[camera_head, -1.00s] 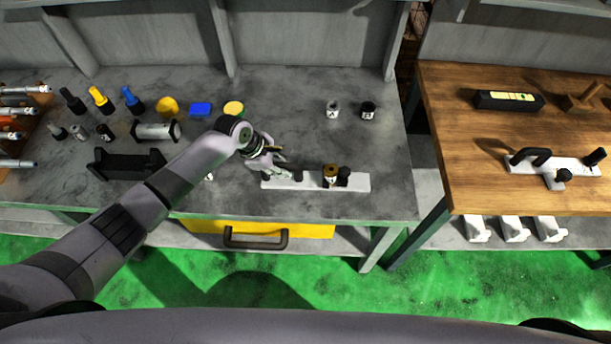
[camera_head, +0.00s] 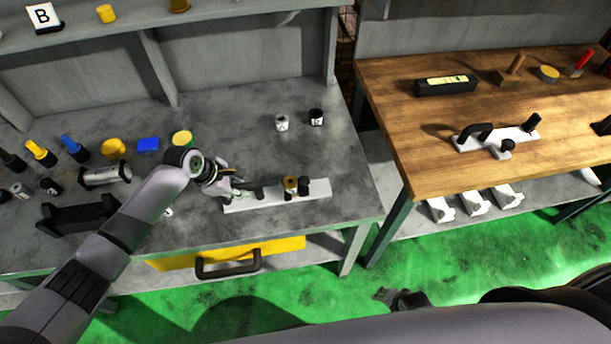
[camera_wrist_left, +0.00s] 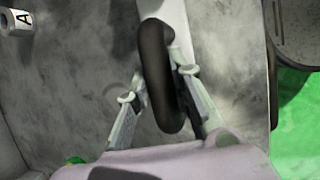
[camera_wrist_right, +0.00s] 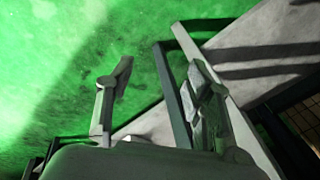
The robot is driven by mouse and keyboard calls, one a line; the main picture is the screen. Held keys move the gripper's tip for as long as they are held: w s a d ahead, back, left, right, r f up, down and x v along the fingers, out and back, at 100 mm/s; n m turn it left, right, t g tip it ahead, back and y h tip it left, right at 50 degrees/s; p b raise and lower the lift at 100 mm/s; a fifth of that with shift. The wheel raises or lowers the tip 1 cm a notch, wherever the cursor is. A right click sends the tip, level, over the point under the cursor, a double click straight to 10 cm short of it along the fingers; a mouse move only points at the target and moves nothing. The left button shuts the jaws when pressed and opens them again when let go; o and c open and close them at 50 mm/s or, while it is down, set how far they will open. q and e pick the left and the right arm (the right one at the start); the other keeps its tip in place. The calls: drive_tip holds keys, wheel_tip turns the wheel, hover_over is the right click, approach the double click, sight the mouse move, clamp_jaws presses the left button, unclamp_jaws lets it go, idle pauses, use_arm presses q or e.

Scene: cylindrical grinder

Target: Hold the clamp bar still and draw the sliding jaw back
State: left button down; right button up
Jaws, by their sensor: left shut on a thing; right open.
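A white bar (camera_head: 258,201) with a black loop handle lies on the grey bench. In the left wrist view, the handle (camera_wrist_left: 158,70) stands between my left fingers. My left gripper (camera_head: 236,190) is shut on this handle at the bar's left end. A gold-topped knob (camera_head: 291,184) and a black post (camera_head: 304,187) stand towards its right half. A second white bar (camera_head: 515,134), with a black handle, knob and post, lies on the wooden table; I cannot tell which part is the sliding jaw. My right gripper (camera_head: 384,295) is open and empty above the green floor; its spread fingers show in its wrist view (camera_wrist_right: 158,85).
Two small jars (camera_head: 299,120) stand behind the bar. A blue block (camera_head: 149,144), yellow pieces and a black cradle (camera_head: 78,217) lie to the left. The wooden table (camera_head: 430,155) carries a black level (camera_head: 445,85). A gap separates bench and table.

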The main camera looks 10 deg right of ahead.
drive_tip(key=w+r+m+t+y, duration=0.1)
drive_tip(key=w+r+m, duration=0.9)
drive_tip(key=m, duration=0.1)
wheel_tip(320, 180, up, 29)
drive_tip(key=m+g+y, duration=0.1)
drive_tip(key=m+y, duration=0.2)
hover_over(304, 180)
drive_tip(key=s+d, duration=0.3)
drive_tip(key=d, duration=0.1)
drive_tip(key=x, duration=1.2)
drive_tip(key=shift+d, duration=0.4)
drive_tip(key=shift+c, duration=0.2)
clamp_jaws()
